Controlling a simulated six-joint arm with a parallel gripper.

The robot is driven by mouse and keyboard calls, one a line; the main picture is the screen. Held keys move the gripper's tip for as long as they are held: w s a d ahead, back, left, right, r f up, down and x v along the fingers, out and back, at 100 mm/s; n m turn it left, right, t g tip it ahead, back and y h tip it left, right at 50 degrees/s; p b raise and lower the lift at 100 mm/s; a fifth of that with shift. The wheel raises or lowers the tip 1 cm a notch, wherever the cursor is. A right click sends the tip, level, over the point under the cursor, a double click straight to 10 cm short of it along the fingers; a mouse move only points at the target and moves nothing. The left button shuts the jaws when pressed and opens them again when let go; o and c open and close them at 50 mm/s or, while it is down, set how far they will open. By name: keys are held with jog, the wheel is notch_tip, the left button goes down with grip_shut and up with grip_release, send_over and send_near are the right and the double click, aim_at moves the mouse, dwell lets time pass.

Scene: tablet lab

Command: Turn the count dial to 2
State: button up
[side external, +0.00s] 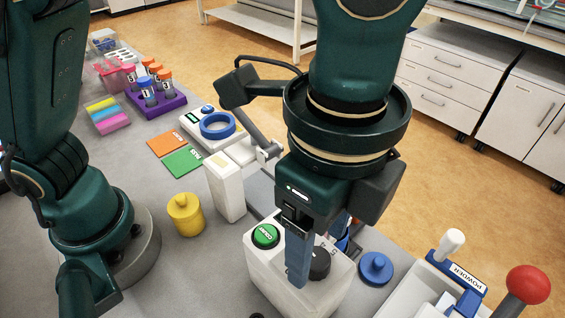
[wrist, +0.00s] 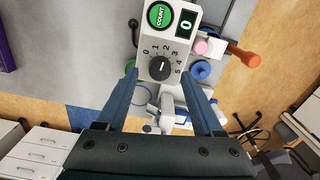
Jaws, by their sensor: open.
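The count dial (wrist: 159,68) is a black round knob with a short white mark, set on a white machine (side external: 262,278). Numbers 0 to 5 are printed around it. The white mark stands near upright in the wrist view; I cannot tell for certain which number it points at. The dial also shows in the side view (side external: 320,263), partly behind a finger. My gripper (wrist: 160,69) is open, with one finger on each side of the dial. I cannot tell whether the fingers touch it.
A green COUNT button (wrist: 160,15) and a display (wrist: 186,24) reading 0 sit beside the dial. A blue knobbed lid (side external: 376,268) and a powder station with a red ball handle (side external: 528,284) stand to the right. A yellow weight (side external: 186,214) stands left.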

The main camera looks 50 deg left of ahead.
aim_at(318, 254)
jog(key=shift+r, duration=1.6)
jog(key=shift+w+a, duration=0.1)
jog(key=shift+w, duration=0.1)
jog(key=w+a+r+n+t+h, duration=0.1)
jog(key=a+r+n, duration=0.2)
jog(key=a, duration=0.4)
jog(key=w+a+r+n+t, duration=0.2)
jog(key=a+r+n, duration=0.15)
jog(key=a, duration=0.35)
jog(key=s+a+f+n+t+y, duration=0.1)
jog(key=s+a+f+n, duration=0.3)
jog(key=a+f+n, duration=0.4)
jog(key=shift+s+a+f+n+t, duration=0.3)
jog(key=shift+f+n+t, duration=0.2)
jog(key=shift+n+t, duration=0.4)
